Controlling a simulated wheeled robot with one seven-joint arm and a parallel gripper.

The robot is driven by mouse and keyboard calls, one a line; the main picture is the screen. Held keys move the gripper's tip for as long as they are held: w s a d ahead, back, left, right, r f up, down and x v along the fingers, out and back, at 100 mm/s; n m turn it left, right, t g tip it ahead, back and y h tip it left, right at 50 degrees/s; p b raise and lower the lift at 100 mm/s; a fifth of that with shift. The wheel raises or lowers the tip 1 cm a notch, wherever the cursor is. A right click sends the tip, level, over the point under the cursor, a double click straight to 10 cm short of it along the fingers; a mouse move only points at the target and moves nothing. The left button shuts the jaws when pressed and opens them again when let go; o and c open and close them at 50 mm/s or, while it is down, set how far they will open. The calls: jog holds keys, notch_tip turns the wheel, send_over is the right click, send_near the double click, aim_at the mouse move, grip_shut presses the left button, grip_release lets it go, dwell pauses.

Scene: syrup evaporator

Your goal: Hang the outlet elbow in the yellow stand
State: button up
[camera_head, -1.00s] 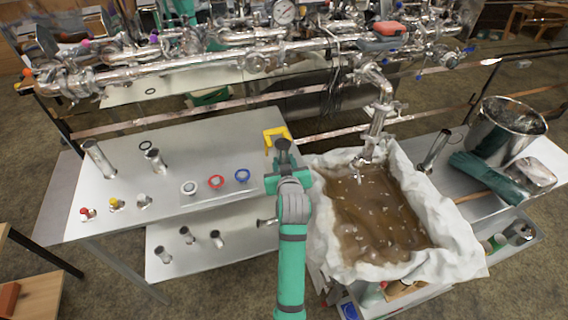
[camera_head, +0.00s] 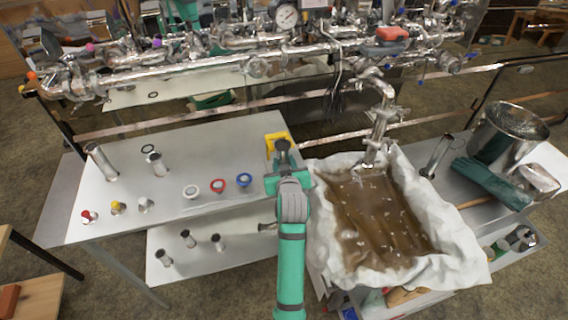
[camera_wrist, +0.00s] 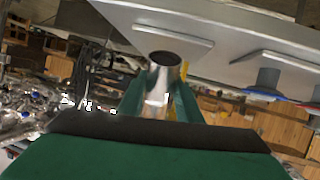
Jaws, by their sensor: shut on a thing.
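The yellow stand (camera_head: 270,138) is at the right rear of the grey table, close to the evaporator pan. My gripper (camera_head: 283,168) is at the stand, in front of it and partly covering it. The gripper is shut on the shiny metal outlet elbow, whose round open end (camera_wrist: 165,58) shows between the green fingers (camera_wrist: 157,105) in the wrist view. In the head view the elbow's dark opening (camera_head: 282,145) overlaps the stand. A little yellow shows behind the fingers in the wrist view. Whether elbow and stand touch is hidden.
White, red and blue ringed fittings (camera_head: 217,186) stand left of my gripper. Metal tubes (camera_head: 100,160) and small capped parts are farther left. The cloth-lined pan of brown liquid (camera_head: 375,220) is close on the right, under a metal outlet pipe (camera_head: 378,135).

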jog(key=shift+w+a, duration=0.25)
jog(key=shift+w, duration=0.5)
jog(key=shift+w+a, duration=0.25)
jog(key=shift+w, duration=0.1)
jog(key=shift+w, duration=0.2)
jog(key=shift+s+f, duration=0.15)
jog(key=shift+f, duration=0.05)
dwell(0.5)
jog(key=o, duration=1.2)
